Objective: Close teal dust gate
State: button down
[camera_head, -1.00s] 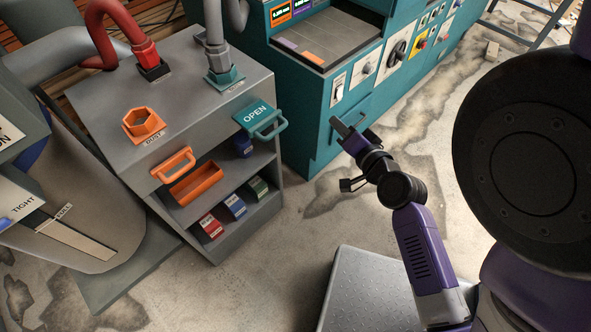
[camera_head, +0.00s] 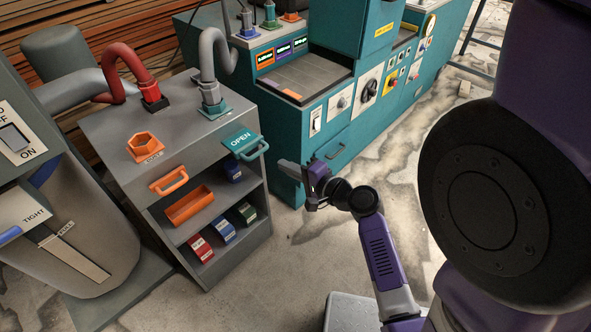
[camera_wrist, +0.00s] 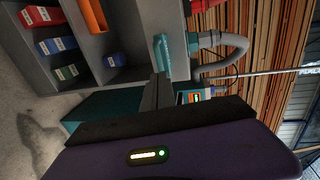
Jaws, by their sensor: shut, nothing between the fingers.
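The teal dust gate (camera_head: 241,139) is a flat plate marked OPEN with a handle (camera_head: 254,149) at its outer end. It sticks out from the upper right edge of the grey cabinet, below the grey hose's teal port (camera_head: 214,111). My gripper (camera_head: 281,164) is shut and empty, a little to the right of and below the handle in the head view; I cannot tell whether they touch. In the wrist view my gripper's fingers (camera_wrist: 157,90) point toward the teal gate plate (camera_wrist: 163,52), which shows beside the cabinet top.
An orange gate handle (camera_head: 169,181) and an orange hexagonal port (camera_head: 145,146) are on the same grey cabinet (camera_head: 110,122). Its shelves hold an orange tray (camera_head: 190,206) and several small labelled boxes. A teal machine (camera_head: 330,125) stands close on the right.

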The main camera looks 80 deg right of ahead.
send_near(249, 144)
jog(key=shift+w+d+f+p, duration=0.25)
jog(key=shift+w+f, duration=0.2)
jog(key=shift+f, duration=0.15)
jog(key=shift+w+d+f+p, duration=0.2)
jog(key=shift+w+d+f, duration=0.1)
jog(key=shift+w+f, duration=0.25)
jog(key=shift+s, duration=0.1)
jog(key=x, duration=0.3)
jog(key=r+x, duration=0.1)
jog(key=x, duration=0.3)
jog(key=shift+d+r, duration=0.15)
jog(key=shift+d, duration=0.05)
jog(key=shift+w+r, duration=0.15)
jog(key=shift+w, duration=0.2)
